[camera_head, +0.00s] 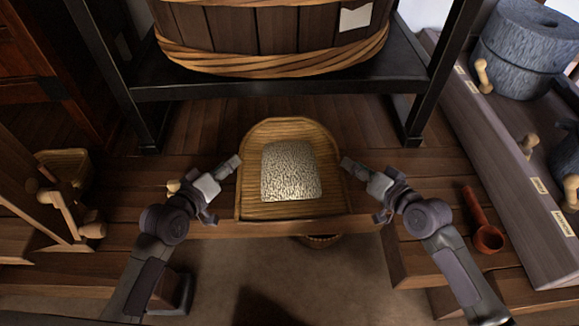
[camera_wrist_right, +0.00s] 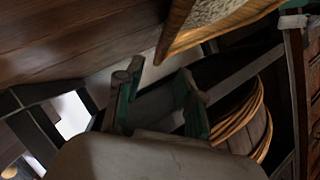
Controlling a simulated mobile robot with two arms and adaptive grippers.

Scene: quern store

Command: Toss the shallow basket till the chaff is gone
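The shallow basket (camera_head: 250,205) is a woven tan tray with a rounded far end, in the middle of the head view. It appears to rest on the wooden bench. A pale heap of grain with dark specks (camera_head: 290,170) lies in it; I cannot tell chaff from grain. My left gripper (camera_head: 225,190) is beside the basket's left rim, fingers spread and empty. My right gripper (camera_head: 363,190) is beside the right rim, also spread. In the right wrist view its fingers (camera_wrist_right: 160,82) stand apart with nothing between them, and the basket's edge (camera_wrist_right: 200,38) shows above.
A large staved tub (camera_head: 270,62) stands on a black rack behind the basket. A red-brown ladle (camera_head: 486,232) lies on the bench at right. A grey stone quern (camera_head: 525,50) sits at far right. A wooden device with pegs (camera_head: 62,215) is at left.

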